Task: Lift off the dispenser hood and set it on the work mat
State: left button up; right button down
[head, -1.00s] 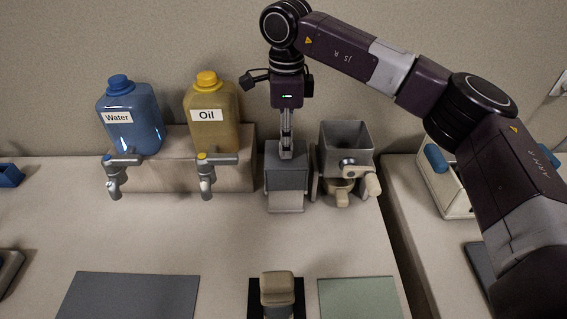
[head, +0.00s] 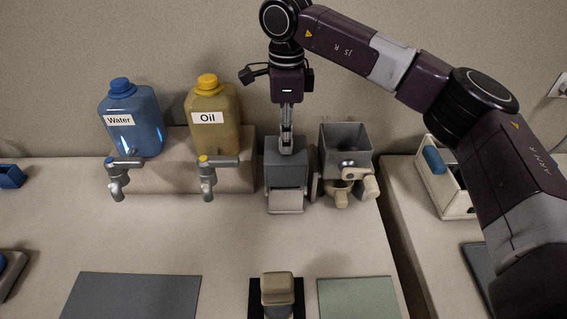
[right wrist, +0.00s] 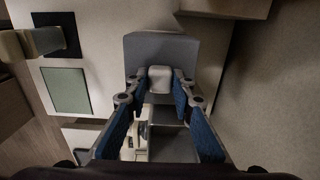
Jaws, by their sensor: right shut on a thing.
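The dispenser hood (head: 286,163) is a grey box at the back of the table, right of the Oil bottle. My right gripper (head: 286,147) points straight down at its top. In the right wrist view the gripper (right wrist: 158,88) is shut on the hood's pale knob (right wrist: 160,79), with the grey hood (right wrist: 150,47) beyond. The hood looks slightly raised above the paler lower part (head: 286,200) of the dispenser. A grey mat (head: 135,296) lies front left and a green mat (head: 358,298) front right; I cannot tell which is the work mat. My left gripper is not in view.
The Water bottle (head: 134,127) and Oil bottle (head: 212,125) stand on a shelf with taps at left. A grey hopper (head: 346,145) stands close to the hood's right. A beige-topped item (head: 278,287) stands on a black pad at the front. The middle of the table is clear.

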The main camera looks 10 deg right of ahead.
jog(key=shift+r+p, duration=2.75)
jog(key=shift+r, duration=1.55)
jog(key=shift+r+p, duration=1.25)
jog(key=shift+r, duration=0.45)
